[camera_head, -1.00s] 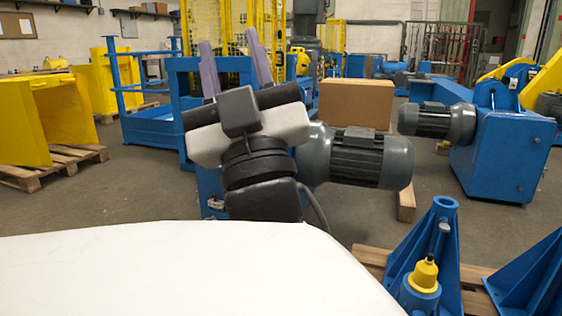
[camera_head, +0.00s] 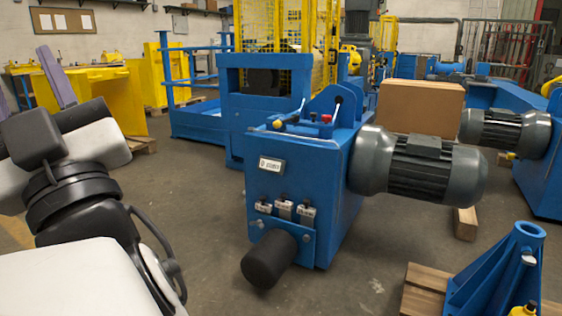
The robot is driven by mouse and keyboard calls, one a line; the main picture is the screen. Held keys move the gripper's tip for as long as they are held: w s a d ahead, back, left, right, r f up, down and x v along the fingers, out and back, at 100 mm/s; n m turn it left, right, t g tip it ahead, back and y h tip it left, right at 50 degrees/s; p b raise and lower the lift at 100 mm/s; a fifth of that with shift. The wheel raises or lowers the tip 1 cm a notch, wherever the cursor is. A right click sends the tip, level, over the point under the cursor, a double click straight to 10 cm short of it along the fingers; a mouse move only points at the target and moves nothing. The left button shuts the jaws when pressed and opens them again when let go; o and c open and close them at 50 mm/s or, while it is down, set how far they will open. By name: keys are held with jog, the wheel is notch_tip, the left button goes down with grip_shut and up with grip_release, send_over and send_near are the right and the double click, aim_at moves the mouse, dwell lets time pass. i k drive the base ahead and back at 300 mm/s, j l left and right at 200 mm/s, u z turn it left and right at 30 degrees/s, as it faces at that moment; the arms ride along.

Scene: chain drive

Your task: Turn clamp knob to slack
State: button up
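A blue machine housing (camera_head: 300,180) stands ahead with a grey motor (camera_head: 425,170) on its right side. A thick black cylindrical knob (camera_head: 268,262) sticks out low on its front; I cannot tell for sure that it is the clamp knob. A small white plate (camera_head: 271,165) above it has lettering too small to read surely. On top are a red knob (camera_head: 326,119), a yellow one (camera_head: 277,124) and a black-tipped lever (camera_head: 338,101).
Three small switches (camera_head: 285,210) sit on the housing front. A cardboard box (camera_head: 420,108) stands behind the motor. A blue bracket (camera_head: 500,270) stands on a pallet (camera_head: 425,290) at lower right. Bare floor (camera_head: 350,285) lies around the housing.

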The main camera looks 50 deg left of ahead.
aim_at(325, 118)
jog(key=i+j+u, duration=0.1)
jog(key=j+u, duration=0.25)
jog(key=i+j+u, duration=0.1)
jog(key=j+u, duration=0.25)
jog(key=i+j, duration=0.2)
jog(key=j, duration=0.2)
jog(key=i+j, duration=0.2)
jog(key=j, duration=0.15)
jog(key=i+j, duration=0.25)
jog(key=j, duration=0.15)
